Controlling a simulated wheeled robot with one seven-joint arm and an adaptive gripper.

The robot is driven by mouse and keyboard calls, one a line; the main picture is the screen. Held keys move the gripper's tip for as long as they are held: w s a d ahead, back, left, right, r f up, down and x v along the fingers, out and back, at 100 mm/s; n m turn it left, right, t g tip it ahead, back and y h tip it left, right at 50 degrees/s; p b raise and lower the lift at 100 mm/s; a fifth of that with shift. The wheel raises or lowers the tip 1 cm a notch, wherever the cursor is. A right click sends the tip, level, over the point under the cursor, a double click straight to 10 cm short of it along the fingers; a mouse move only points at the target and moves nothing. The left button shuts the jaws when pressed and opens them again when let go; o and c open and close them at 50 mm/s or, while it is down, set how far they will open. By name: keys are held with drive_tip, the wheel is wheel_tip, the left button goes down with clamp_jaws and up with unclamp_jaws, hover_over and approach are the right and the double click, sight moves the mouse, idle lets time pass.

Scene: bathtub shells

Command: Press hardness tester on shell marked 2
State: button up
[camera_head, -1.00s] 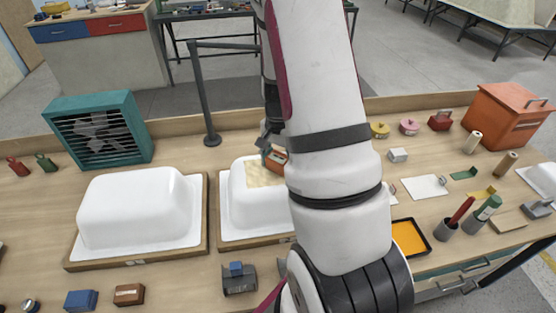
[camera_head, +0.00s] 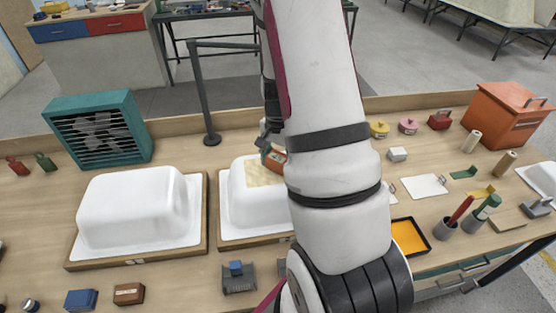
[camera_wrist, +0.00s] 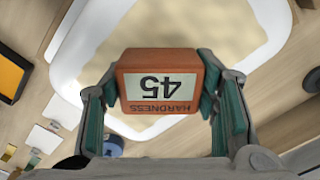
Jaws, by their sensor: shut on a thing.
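The orange-red hardness tester (camera_wrist: 135,60) is held between the green pads of my gripper (camera_wrist: 160,85) in the wrist view. Its display reads 45 and appears upside down. In the head view my gripper (camera_head: 268,142) and the tester (camera_head: 274,159) are at the top of the middle white shell (camera_head: 238,205), which has a beige patch (camera_head: 262,174) on it. The patch also lies behind the tester in the wrist view (camera_wrist: 185,25). I cannot tell whether the tester touches it. My arm hides the shell's right part. The shell marks are too small to read.
Another white shell (camera_head: 135,210) sits on a wooden board to the left. A teal fan box (camera_head: 98,130) and a dark post (camera_head: 208,100) stand behind. An orange tray (camera_head: 408,238), cups and small tools are on the right. A grey block (camera_head: 238,280) is in front.

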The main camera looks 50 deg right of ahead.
drive_tip(key=shift+r+p, duration=1.3)
drive_tip(key=shift+r, duration=2.15)
drive_tip(key=shift+c, duration=0.2)
